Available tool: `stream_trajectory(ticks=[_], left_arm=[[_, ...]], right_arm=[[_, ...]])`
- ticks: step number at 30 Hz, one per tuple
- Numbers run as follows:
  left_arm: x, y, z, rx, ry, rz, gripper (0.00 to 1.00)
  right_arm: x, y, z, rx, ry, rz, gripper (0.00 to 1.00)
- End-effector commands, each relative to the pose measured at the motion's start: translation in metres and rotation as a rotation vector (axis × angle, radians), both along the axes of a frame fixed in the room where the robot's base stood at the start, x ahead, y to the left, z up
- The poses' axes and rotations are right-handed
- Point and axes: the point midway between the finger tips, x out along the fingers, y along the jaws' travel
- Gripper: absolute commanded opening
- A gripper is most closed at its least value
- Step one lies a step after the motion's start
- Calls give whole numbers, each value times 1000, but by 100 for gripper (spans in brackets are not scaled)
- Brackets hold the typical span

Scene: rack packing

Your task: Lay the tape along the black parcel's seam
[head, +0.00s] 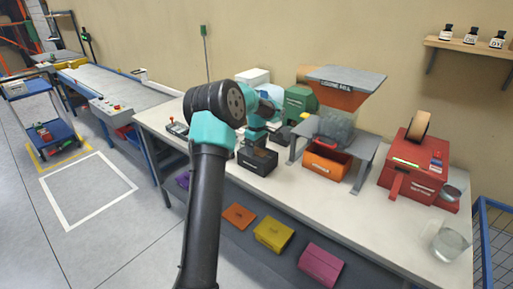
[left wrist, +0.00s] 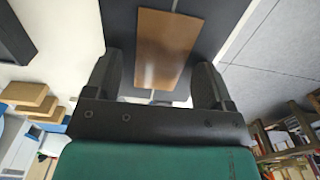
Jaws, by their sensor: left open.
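The black parcel (head: 258,161) stands on the white bench in the head view, below my left gripper (head: 255,140). In the left wrist view a brown strip of tape (left wrist: 165,48) lies over the parcel's dark top (left wrist: 215,28). A pale seam line shows beyond and before the strip, roughly in line with its length. My left gripper (left wrist: 162,75) is open, with one finger on each side of the strip as seen. Whether the strip touches the parcel all along I cannot tell. My right gripper is in neither view.
A red tape dispenser (head: 412,178) with a brown roll (head: 419,126) stands at the bench's right. An orange parcel (head: 326,164) sits under a grey stand (head: 366,158). A glass jar (head: 448,244) is near the right end. Coloured boxes, one yellow (head: 273,234), lie on the lower shelf.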

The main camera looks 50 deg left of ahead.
Motion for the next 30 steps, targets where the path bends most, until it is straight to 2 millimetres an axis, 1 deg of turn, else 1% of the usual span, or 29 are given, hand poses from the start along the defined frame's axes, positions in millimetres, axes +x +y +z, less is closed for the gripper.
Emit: stream_trajectory(ticks=[8,11,14,20,30], left_arm=[[0,0,1,0,0,0,78],[0,0,5,0,-1,0,78],[0,0,14,1,-2,0,78],[1,0,45,1,-3,0,78],[1,0,110,2,-4,0,78]], right_arm=[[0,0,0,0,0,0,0],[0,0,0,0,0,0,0],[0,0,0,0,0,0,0],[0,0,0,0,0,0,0],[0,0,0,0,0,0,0]])
